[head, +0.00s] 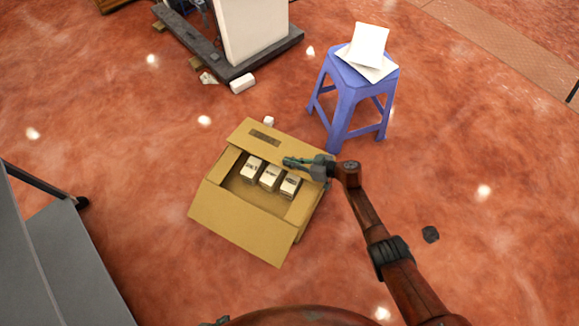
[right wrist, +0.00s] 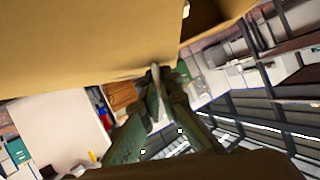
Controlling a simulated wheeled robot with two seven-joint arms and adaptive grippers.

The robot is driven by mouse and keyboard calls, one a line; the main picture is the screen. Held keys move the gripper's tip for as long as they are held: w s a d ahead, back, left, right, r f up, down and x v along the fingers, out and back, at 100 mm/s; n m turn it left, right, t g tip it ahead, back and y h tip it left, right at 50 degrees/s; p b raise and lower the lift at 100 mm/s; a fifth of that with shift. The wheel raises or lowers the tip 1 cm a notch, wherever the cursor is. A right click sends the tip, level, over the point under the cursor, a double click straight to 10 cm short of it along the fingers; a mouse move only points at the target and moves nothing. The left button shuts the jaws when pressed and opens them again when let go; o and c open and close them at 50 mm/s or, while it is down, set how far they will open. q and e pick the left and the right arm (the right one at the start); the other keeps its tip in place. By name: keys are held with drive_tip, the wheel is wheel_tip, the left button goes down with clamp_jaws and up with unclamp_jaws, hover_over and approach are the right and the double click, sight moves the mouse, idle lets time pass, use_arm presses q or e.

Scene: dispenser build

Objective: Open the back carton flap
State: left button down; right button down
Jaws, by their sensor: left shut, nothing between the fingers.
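The open carton (head: 205,205) stands on the floor with several small white boxes (head: 269,177) inside. Its back flap (head: 262,137), with a dark rectangular mark, leans up and outward at the far side. The front flap (head: 240,225) is folded out toward me. My right gripper (head: 287,161) is over the carton's far right part, close to the back flap. In the right wrist view its fingertips (right wrist: 155,70) come together at the lower edge of a large cardboard panel (right wrist: 80,45); contact is unclear. Only a dark tip of my left gripper (head: 216,322) shows at the bottom edge, far from the carton.
A blue stool (head: 345,98) with white sheets (head: 368,50) stands behind and right of the carton. A dark platform (head: 270,55) with a white panel is at the back. A grey structure (head: 60,250) is at the left. Floor left of the carton is clear.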

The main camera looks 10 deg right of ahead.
drive_tip(key=shift+w+d+r, duration=0.2)
drive_tip(key=shift+w+r, duration=0.05)
drive_tip(key=shift+r, duration=0.25)
drive_tip(key=shift+w+d+r+m+g+y, duration=0.25)
drive_tip(key=shift+w+r+m+g+y, duration=0.15)
drive_tip(key=shift+r+m, duration=0.3)
drive_tip(key=shift+w+d+r+m, duration=0.4)
drive_tip(key=shift+w+r+m, duration=0.1)
drive_tip(key=shift+r, duration=0.25)
drive_tip(key=shift+w+d+r, duration=0.25)
drive_tip(key=shift+w+r, duration=0.2)
drive_tip(key=shift+r, duration=0.2)
